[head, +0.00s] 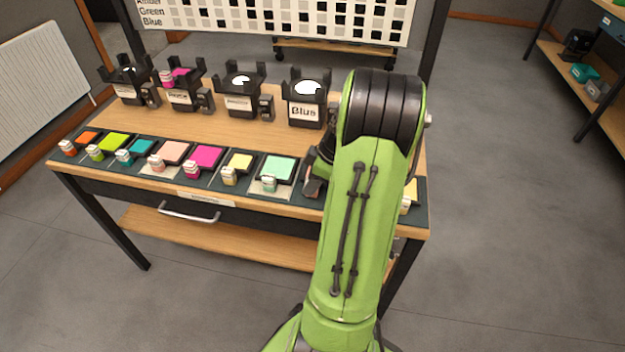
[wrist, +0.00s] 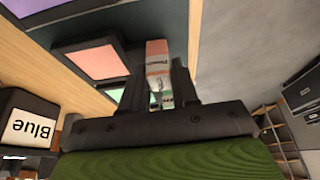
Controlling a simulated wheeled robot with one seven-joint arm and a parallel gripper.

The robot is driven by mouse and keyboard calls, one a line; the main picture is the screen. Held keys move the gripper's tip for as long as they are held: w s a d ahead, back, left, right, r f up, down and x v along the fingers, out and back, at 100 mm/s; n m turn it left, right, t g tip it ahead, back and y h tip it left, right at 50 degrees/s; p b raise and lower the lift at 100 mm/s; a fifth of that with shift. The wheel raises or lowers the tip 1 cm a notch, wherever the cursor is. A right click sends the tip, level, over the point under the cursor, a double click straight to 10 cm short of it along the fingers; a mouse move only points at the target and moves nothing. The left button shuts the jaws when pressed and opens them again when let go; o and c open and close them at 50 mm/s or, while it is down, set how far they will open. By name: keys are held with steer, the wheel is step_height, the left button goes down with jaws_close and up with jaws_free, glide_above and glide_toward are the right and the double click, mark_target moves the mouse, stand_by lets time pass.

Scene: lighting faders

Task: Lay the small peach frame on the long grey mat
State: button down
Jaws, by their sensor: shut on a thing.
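My gripper (wrist: 158,88) is shut on the pale peach label tab (wrist: 157,62) of a small peach frame (wrist: 95,60) in the wrist view. The frame has a dark border and a flat salmon-pink face. The long grey mat (head: 225,195) is a dark grey-green strip along the table's front edge. In the wrist view a dark mat surface (wrist: 125,20) lies behind the held frame. I cannot tell whether the frame touches it. Another peach-coloured frame (head: 172,151) lies on the mat in the head view.
Orange, lime, teal, magenta (head: 206,157), yellow and mint (head: 278,170) frames line the mat. A yellowish piece (head: 407,203) shows right of my arm. Several black holders stand behind, including one labelled Blue (head: 305,108); one holds a magenta frame (head: 180,75). Bare wood separates the rows.

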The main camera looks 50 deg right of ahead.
steer(key=shift+f, duration=0.3)
steer(key=c, duration=0.8)
jaws_free()
steer(key=p+v, duration=0.4)
steer(key=v, duration=0.3)
steer(key=w+p+v, duration=0.1)
steer(key=p+v, duration=0.3)
steer(key=v, duration=0.3)
steer(key=w+a+r+p+v, duration=0.1)
steer(key=p+v, duration=0.4)
steer(key=v, duration=0.3)
steer(key=shift+w+r, duration=0.15)
steer(key=shift+w, duration=0.05)
